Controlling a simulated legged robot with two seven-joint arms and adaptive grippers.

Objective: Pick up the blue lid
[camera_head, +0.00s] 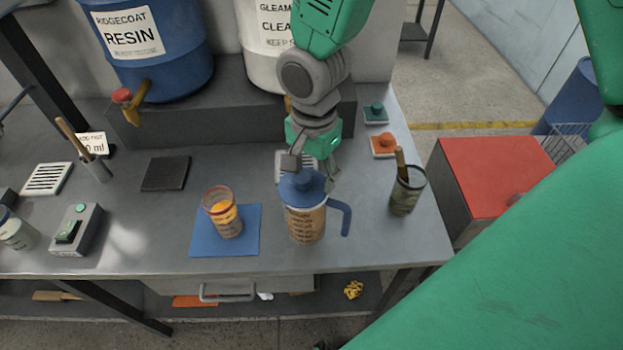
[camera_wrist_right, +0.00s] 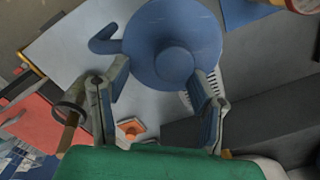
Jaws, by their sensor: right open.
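The blue lid (camera_head: 302,184) sits on top of a clear pitcher (camera_head: 306,222) with a blue handle and brownish contents. My right gripper (camera_head: 312,172) is at the lid from behind and above. In the right wrist view the lid (camera_wrist_right: 160,40) shows as a round blue disc with a raised knob (camera_wrist_right: 174,65). The fingers of my right gripper (camera_wrist_right: 160,85) are open, one on each side of the knob. I cannot tell whether they touch it. My left gripper is not in view.
Left of the pitcher, a cup with orange contents (camera_head: 222,213) stands on a blue mat (camera_head: 254,235). A holder with a wooden-handled tool (camera_head: 407,192) stands to the right. Behind is a grey raised step (camera_head: 220,110) with a blue resin drum (camera_head: 150,50).

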